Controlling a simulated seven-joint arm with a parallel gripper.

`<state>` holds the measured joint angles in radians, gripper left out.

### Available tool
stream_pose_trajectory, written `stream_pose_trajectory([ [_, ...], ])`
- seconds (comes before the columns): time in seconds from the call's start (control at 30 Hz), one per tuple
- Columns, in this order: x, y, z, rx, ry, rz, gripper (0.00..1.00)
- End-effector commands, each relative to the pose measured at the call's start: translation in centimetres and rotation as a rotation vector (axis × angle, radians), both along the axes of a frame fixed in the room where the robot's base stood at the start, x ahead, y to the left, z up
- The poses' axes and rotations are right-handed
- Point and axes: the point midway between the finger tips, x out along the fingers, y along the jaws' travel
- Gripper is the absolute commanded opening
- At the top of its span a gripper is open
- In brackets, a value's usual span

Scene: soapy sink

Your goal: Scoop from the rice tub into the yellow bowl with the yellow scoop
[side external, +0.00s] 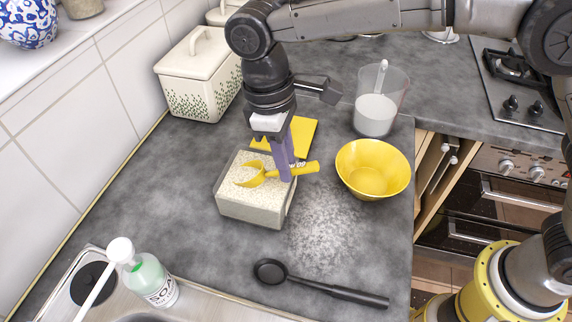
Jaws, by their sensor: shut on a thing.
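My gripper (286,172) is shut on the handle of the yellow scoop (252,178). The scoop's head is at the rice in the rice tub (255,211), toward the tub's left side; I cannot tell how deep it sits or how much it holds. The scoop's handle points right, over the tub's right rim. The tub is a pale square container filled with white grains. The yellow bowl (374,169) stands upright to the right of the tub, and its inside looks empty.
A clear jug (380,101) with white contents stands behind the bowl. A black ladle (320,287) lies in front, near a soap bottle (150,276) by the sink. White powder (325,224) covers the counter between tub and bowl. A lidded box (200,77) stands back left.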

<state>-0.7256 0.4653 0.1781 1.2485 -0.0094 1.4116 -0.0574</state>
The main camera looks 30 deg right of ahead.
Motion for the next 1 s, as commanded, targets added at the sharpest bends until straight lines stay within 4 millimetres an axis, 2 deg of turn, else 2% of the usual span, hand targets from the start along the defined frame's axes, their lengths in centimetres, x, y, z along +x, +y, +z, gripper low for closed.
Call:
stream_pose_trajectory([
  [0.4, 0.0, -0.1, 3.7, 0.008, -0.008, 0.0, 0.0],
  [1.0, -2.0, -2.0, 4.9, 0.278, -0.278, 0.0, 0.0],
])
